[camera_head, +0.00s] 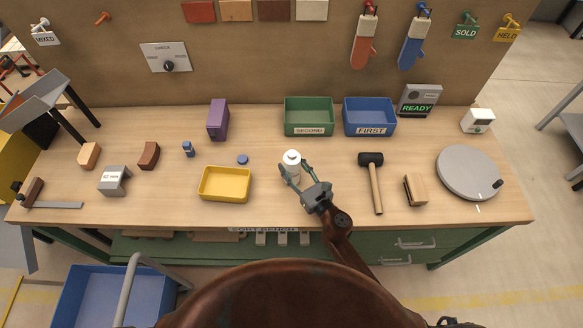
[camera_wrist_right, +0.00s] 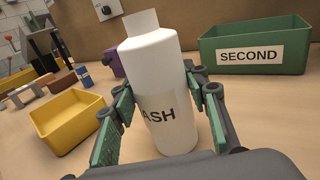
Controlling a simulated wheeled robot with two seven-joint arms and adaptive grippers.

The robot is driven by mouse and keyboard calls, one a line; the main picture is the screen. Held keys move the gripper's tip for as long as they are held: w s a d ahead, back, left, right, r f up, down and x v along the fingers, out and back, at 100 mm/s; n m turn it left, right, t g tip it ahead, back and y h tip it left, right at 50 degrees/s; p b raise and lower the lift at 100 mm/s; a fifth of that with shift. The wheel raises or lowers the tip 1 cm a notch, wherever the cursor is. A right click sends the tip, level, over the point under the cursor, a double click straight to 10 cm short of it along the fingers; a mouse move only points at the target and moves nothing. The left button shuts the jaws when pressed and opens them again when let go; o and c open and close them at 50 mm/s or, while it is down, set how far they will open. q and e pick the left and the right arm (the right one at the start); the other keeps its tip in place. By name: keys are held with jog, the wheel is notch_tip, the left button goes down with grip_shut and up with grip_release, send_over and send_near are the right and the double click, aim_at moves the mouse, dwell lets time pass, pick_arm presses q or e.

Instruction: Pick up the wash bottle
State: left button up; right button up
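The wash bottle (camera_head: 291,158) is white and stands upright on the wooden table, near the middle. In the right wrist view it fills the centre, with a label (camera_wrist_right: 160,115) reading "ASH" in its visible part. My right gripper (camera_head: 297,171) is open, with one finger on each side of the bottle. In the wrist view the fingers (camera_wrist_right: 163,98) straddle the bottle's body; a small gap shows at the right finger in the head view, and I cannot tell whether the left finger touches. My left gripper is not in view.
A yellow bin (camera_head: 225,196) stands left of the bottle. A green "SECOND" bin (camera_head: 308,131) and a blue "FIRST" bin (camera_head: 369,131) stand behind. A mallet (camera_head: 375,182) lies to the right, a small blue cap (camera_head: 242,159) to the left. Bare tabletop lies between these things.

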aim_at(297, 166)
jog(key=c, duration=1)
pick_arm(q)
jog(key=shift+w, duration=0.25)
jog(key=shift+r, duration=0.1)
pick_arm(e)
jog(key=shift+r, duration=0.2)
jog(key=shift+r, duration=0.3)
notch_tip(297, 166, up, 3)
jog(key=shift+f+p, duration=0.2)
jog(key=shift+p, duration=0.8)
pick_arm(q)
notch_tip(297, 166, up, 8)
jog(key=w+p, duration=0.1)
jog(key=p, duration=0.5)
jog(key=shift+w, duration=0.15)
pick_arm(e)
jog(key=s+r, duration=0.3)
jog(key=s, duration=0.1)
jog(key=s+r, duration=0.3)
jog(key=s, duration=0.2)
jog(key=s+r, duration=0.3)
jog(key=s, duration=0.2)
jog(key=shift+a+r, duration=0.15)
jog(key=shift+r, duration=0.1)
